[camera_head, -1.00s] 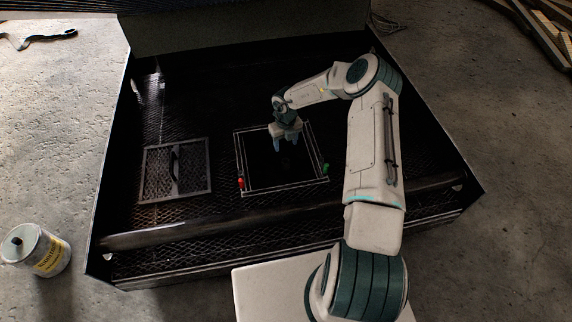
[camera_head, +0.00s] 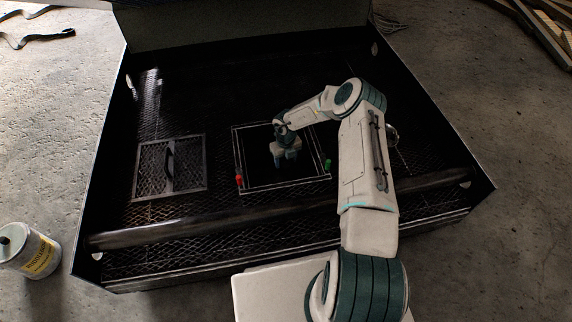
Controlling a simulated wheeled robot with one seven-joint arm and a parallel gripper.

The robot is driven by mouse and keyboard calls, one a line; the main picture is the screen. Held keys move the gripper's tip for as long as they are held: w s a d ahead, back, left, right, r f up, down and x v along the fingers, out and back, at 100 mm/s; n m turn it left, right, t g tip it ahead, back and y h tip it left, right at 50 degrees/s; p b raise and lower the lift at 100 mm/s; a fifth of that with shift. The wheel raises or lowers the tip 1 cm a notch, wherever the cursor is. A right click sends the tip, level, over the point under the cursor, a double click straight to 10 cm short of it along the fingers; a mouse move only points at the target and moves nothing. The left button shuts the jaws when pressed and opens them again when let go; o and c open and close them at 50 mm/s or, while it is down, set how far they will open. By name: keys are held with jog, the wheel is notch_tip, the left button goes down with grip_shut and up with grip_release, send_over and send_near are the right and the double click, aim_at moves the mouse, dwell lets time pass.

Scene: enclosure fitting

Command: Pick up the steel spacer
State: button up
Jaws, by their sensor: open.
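My gripper (camera_head: 285,162) hangs at the end of my arm, pointing down over the dark square opening framed in pale metal (camera_head: 284,188). Its fingers are apart and I see nothing between them. I cannot make out a steel spacer for certain. The inside of the opening is too dark to tell what lies in it. A small shiny thing (camera_head: 392,137) shows partly behind my arm, on the right; I cannot tell what it is.
A mesh panel with a handle (camera_head: 170,168) lies left of the opening. A red piece (camera_head: 239,181) and a green piece (camera_head: 328,164) sit at the frame's sides. A thick bar (camera_head: 215,213) crosses the enclosure's front. A labelled can (camera_head: 38,256) stands outside, on the left.

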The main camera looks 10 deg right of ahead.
jog(key=shift+w+f, duration=0.1)
jog(key=c, duration=1.2)
